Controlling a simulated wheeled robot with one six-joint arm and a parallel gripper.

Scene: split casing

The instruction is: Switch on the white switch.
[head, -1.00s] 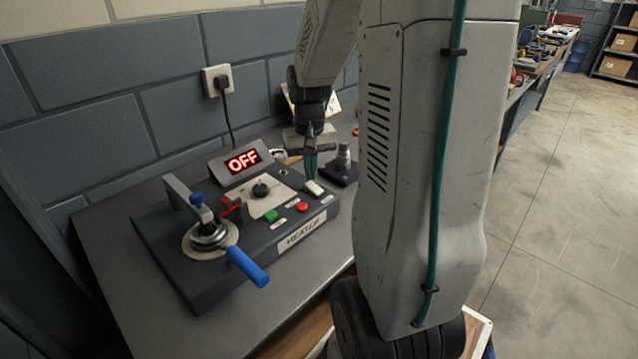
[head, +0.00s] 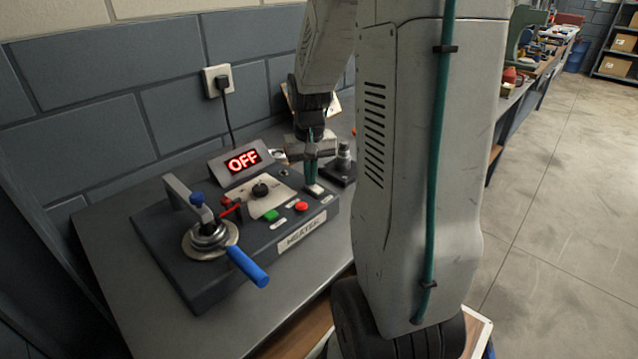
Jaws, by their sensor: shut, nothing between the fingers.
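The white switch (head: 315,190) is a small rocker at the right end of the dark heater box (head: 185,270), near its label. The red lit display (head: 243,161) on the box reads OFF. My gripper (head: 311,182) points down with its teal fingers together and nothing between them. Its tips are right at the back edge of the white switch and partly cover it. I cannot tell whether they touch it.
The box also carries a green button (head: 270,215), a red button (head: 300,206), a black knob (head: 261,190), a red lever (head: 230,208) and a blue-handled lever (head: 247,266). A dark stand (head: 343,163) is right of my gripper. The wall is close behind.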

